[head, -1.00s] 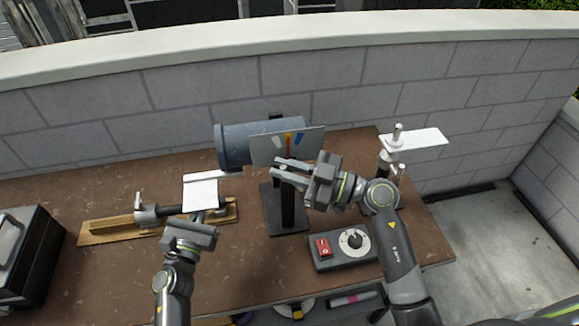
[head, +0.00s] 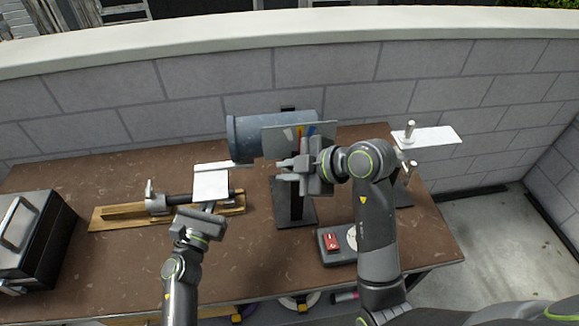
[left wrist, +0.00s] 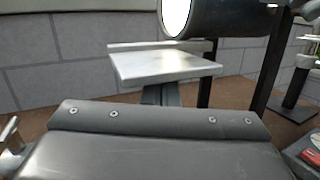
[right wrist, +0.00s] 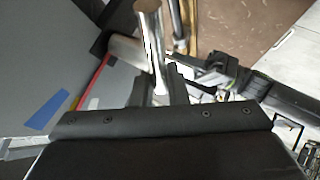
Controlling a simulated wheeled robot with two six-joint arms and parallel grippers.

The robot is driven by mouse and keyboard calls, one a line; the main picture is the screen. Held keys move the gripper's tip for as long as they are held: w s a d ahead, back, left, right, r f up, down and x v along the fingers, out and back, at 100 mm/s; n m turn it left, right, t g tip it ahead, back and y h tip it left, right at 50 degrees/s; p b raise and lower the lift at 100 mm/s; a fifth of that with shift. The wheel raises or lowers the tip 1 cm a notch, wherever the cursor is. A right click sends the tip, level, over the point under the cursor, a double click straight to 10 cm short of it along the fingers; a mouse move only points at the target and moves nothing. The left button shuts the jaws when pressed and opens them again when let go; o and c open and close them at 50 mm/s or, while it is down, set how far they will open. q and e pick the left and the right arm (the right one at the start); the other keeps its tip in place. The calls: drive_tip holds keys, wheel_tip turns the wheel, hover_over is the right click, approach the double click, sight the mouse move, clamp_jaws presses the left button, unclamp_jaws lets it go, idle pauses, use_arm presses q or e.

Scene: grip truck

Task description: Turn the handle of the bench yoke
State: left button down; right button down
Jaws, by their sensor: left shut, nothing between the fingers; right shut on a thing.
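The bench yoke appears to be the blue-grey cylinder (head: 275,132) on a black stand, with a grey plate bearing coloured marks (head: 290,139) in front. My right gripper (head: 285,168) is at the lower front of that plate. In the right wrist view it is shut on a bright metal rod (right wrist: 149,30), which looks like the handle. The rod's lower end is hidden by the fingers. My left gripper (head: 206,209) is shut and empty below a white plate (head: 210,186). That plate also shows in the left wrist view (left wrist: 165,66), left of the stand.
A control box with a red switch (head: 331,241) lies under my right arm. A clamp on a wooden board (head: 110,218) lies at left, beside a black and silver case (head: 42,240). Another white plate on a post (head: 437,135) stands at right. A block wall closes the back.

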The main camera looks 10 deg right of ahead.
drive_tip(key=shift+a+f+h, duration=0.1)
drive_tip(key=shift+f+h, duration=0.05)
drive_tip(key=shift+h, duration=0.35)
drive_tip(key=c, duration=1.4)
unclamp_jaws()
drive_tip(key=shift+c, duration=0.2)
drive_tip(key=v, duration=1.2)
